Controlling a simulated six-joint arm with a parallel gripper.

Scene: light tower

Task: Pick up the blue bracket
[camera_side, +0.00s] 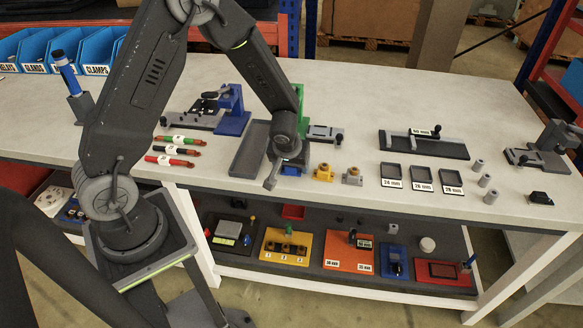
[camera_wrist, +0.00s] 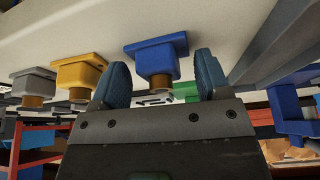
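The blue bracket (camera_side: 291,170) stands on the white table near its front edge, partly hidden by my arm in the side view. In the wrist view, which is upside down, the blue bracket (camera_wrist: 157,60) shows its block and flange, with a brass-coloured part at its end. My gripper (camera_wrist: 162,75) is open there, with one dark blue finger on each side of the bracket in the picture. I cannot tell whether the fingers are level with it; no contact shows. In the side view my gripper (camera_side: 290,160) is low over the bracket, its fingers mostly hidden.
A yellow bracket (camera_side: 323,173) and a grey bracket (camera_side: 352,177) stand close by on the right. A grey tray (camera_side: 250,149) lies just left, and a green fixture (camera_side: 300,108) stands behind. Labelled black trays (camera_side: 421,179) lie further right. The front edge is close.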

